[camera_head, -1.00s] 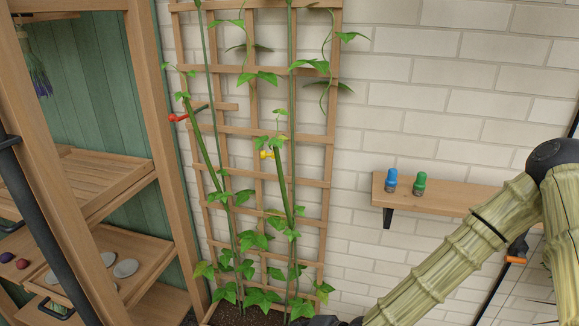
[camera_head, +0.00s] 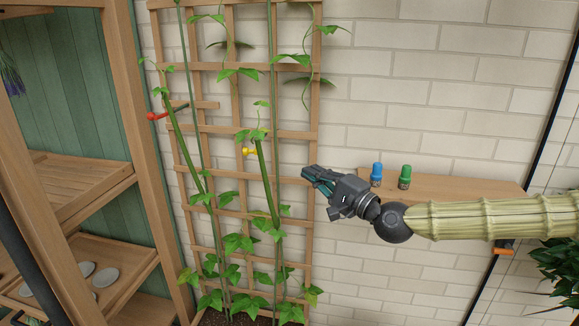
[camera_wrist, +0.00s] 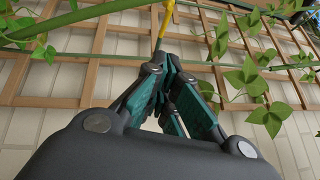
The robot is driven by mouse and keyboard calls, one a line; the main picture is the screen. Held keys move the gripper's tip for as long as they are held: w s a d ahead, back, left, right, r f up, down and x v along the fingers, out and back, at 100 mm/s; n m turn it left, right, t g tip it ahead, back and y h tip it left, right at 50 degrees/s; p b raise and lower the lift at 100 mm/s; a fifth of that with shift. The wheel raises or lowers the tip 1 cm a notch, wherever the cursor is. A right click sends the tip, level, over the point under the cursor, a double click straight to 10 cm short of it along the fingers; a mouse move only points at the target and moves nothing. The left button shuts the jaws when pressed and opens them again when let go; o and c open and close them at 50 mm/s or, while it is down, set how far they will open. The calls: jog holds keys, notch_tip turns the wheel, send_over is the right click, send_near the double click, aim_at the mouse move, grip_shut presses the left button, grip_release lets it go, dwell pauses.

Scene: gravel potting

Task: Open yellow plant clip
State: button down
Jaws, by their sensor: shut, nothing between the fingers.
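The yellow plant clip (camera_head: 249,152) sits on the right-hand plant's stem, in front of the wooden trellis (camera_head: 314,140). In the wrist view the yellow clip (camera_wrist: 167,20) shows at the top, just beyond my fingertips in the picture. My gripper (camera_head: 306,173) is right of the clip and a little lower in the head view, apart from it. Its dark fingers with teal pads also show in the wrist view (camera_wrist: 165,62). They are shut and empty. Whether the clip's jaws are open or closed is too small to tell.
A red clip (camera_head: 156,116) is on the left-hand plant. A wooden shelf (camera_head: 455,187) behind my arm holds a blue bottle (camera_head: 376,174) and a green bottle (camera_head: 404,177). Wooden shelving (camera_head: 120,110) stands at the left. Leafy vines surround the clip.

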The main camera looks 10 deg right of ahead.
jog(key=s+a+p+x, duration=0.1)
jog(key=p+x, duration=0.3)
jog(key=x, duration=0.8)
jog(key=shift+s+a+r, duration=0.15)
jog(key=shift+a, duration=0.6)
jog(key=shift+a, duration=0.1)
jog(key=shift+s+a+b, duration=0.2)
jog(key=shift+a+b, duration=0.15)
jog(key=shift+b, duration=0.35)
